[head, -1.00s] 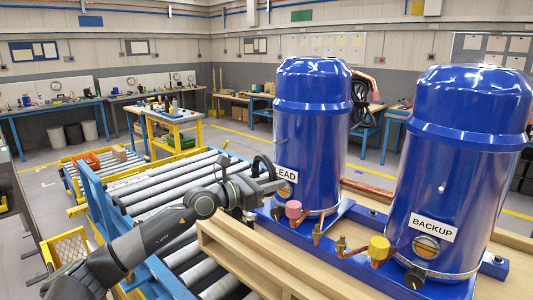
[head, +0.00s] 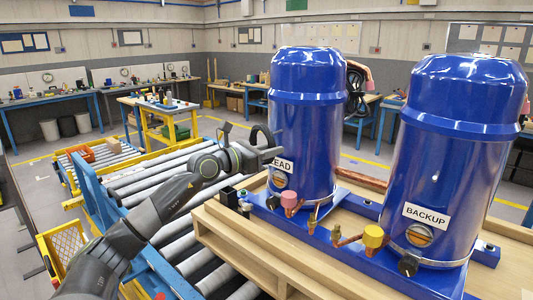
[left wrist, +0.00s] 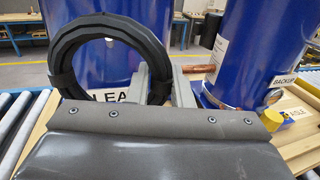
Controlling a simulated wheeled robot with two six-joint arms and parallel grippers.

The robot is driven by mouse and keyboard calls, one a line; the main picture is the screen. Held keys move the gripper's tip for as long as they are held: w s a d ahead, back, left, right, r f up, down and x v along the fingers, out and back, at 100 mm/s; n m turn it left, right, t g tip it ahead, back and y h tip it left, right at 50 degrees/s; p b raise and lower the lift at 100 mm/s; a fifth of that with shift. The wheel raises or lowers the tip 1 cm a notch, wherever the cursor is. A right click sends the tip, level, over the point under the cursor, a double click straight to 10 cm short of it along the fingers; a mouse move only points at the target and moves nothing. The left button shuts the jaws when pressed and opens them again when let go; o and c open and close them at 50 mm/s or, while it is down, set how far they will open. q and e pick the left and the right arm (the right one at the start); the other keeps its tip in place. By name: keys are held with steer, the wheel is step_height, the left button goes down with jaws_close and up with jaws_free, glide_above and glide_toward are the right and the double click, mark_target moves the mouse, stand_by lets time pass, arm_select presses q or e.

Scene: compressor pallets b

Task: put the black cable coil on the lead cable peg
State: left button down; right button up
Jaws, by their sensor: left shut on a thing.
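In the left wrist view a black cable coil (left wrist: 60,62) with wrapped bands stands upright as a ring in front of the blue lead compressor (left wrist: 100,55). My left gripper (left wrist: 160,82) is shut on the coil's right side. In the head view my left gripper (head: 270,154) is left of the lead compressor (head: 303,130), above its LEAD label, and the held coil (head: 259,133) shows as a dark arc beside it. I cannot make out the lead cable peg. My right gripper is not in view.
The backup compressor (head: 450,160) stands to the right. Copper pipes with a pink cap (head: 290,199) and a yellow cap (head: 373,236) stick out in front. A roller conveyor (head: 165,215) lies left of the wooden pallet (head: 240,243).

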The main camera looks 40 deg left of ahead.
arm_select(q)
steer(key=w+f+b, duration=0.1)
steer(key=w+b, duration=0.1)
steer(key=w, duration=0.4)
steer(key=shift+d, duration=0.25)
stand_by(0.3)
steer(key=shift+w+f, duration=0.1)
steer(key=shift+f, duration=0.05)
stand_by(0.5)
steer(key=c, duration=1.2)
jaws_free()
